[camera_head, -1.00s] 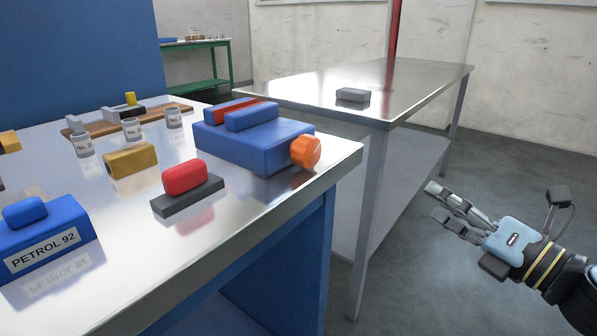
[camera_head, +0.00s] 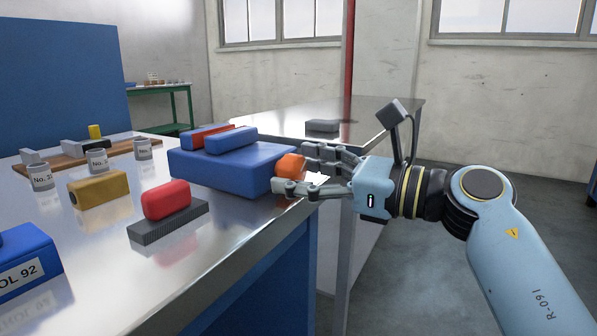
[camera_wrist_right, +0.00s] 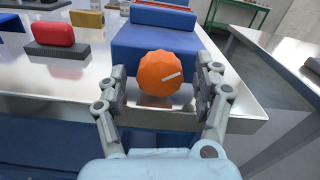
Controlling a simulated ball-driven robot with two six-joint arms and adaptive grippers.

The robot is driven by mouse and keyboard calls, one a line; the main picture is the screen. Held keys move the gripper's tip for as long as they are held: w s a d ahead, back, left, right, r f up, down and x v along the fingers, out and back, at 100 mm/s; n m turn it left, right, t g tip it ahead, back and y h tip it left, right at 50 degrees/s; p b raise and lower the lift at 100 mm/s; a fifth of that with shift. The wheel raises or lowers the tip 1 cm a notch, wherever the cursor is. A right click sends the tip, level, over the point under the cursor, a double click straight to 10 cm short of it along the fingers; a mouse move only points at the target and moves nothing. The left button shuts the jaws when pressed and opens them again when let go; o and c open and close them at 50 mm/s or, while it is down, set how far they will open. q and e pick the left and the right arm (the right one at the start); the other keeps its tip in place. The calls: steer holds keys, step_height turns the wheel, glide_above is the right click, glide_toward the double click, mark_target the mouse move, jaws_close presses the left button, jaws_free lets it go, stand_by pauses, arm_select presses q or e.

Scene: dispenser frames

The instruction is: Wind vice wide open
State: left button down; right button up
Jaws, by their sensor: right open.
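The blue vice (camera_head: 225,166) sits near the right edge of the metal-topped bench. Its two blue jaw blocks lie on top with a red piece (camera_head: 203,131) between them. The orange faceted knob (camera_head: 290,167) is on its right end. My right gripper (camera_head: 299,170) is open, its fingers on either side of the knob. My left gripper is not in view.
A second metal table (camera_head: 372,117) behind holds a dark grey block (camera_head: 322,126).

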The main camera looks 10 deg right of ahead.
steer(key=shift+w+a, duration=0.25)
steer(key=shift+a, duration=0.1)
steer(key=c, duration=1.2)
steer(key=shift+f+n+b, duration=0.2)
steer(key=shift+n+b, duration=0.55)
steer(key=shift+n, duration=0.55)
steer(key=shift+r, duration=0.2)
steer(key=o, duration=0.8)
steer(key=shift+c, duration=0.2)
steer(key=o, duration=0.4)
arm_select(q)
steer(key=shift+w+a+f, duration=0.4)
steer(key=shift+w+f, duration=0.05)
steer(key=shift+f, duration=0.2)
arm_select(e)
steer(key=shift+o, duration=0.2)
